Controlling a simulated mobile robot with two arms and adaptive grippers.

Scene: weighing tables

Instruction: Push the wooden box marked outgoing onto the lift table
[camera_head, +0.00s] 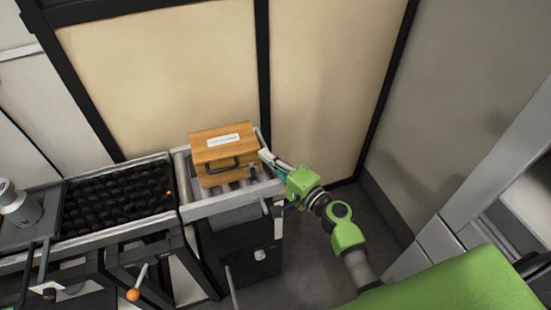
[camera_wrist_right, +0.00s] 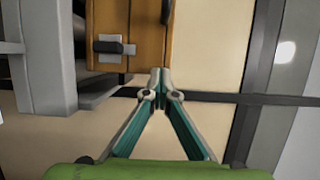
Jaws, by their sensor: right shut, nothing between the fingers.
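The wooden box (camera_head: 222,148) stands on a short roller table (camera_head: 232,200) in the head view. It has a white label on top, too small to read, and a dark handle on its near side. In the right wrist view the wooden box (camera_wrist_right: 142,32) shows at the top. My right gripper (camera_head: 264,155) is at the box's right side; its fingers are shut and empty, and I cannot tell whether they touch the box. The gripper also shows in the right wrist view (camera_wrist_right: 160,75). My left gripper is not in view.
A table with a bed of black rollers or balls (camera_head: 118,198) adjoins the roller table on the left. An orange-knobbed lever (camera_head: 133,294) stands at its front. Beige panels with black frames (camera_head: 160,75) rise close behind. Grey floor (camera_head: 325,255) is open at the right.

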